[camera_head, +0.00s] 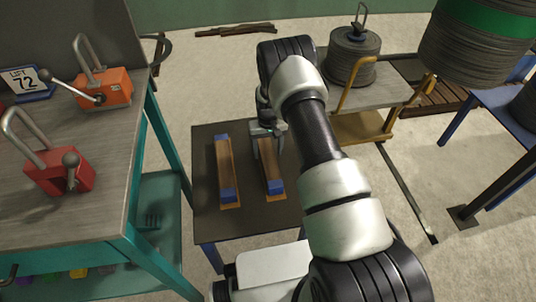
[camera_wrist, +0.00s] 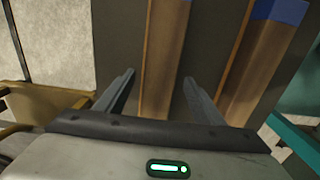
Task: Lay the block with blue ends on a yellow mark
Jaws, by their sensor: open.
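Two long wooden blocks lie side by side on a dark low table (camera_head: 245,222) in the head view. The left block (camera_head: 225,160) has blue at both ends, and one blue end (camera_wrist: 280,9) shows at the top right of the wrist view. The right block (camera_head: 270,168) has a blue near end; its far part is hidden by my gripper (camera_head: 264,133). Orange-yellow marks show under the near ends of the left block (camera_head: 231,206) and right block (camera_head: 277,199). In the wrist view my gripper (camera_wrist: 157,88) is open, with a wooden strip (camera_wrist: 165,60) visible between its fingers; I cannot tell its contact.
A workbench (camera_head: 95,170) with turquoise legs and red and orange padlock-like boxes stands at the left. A yellow cart (camera_head: 375,95) with a grey coil stands behind right. A hanging coil (camera_head: 470,45) with a green band is at the top right. The table's front is clear.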

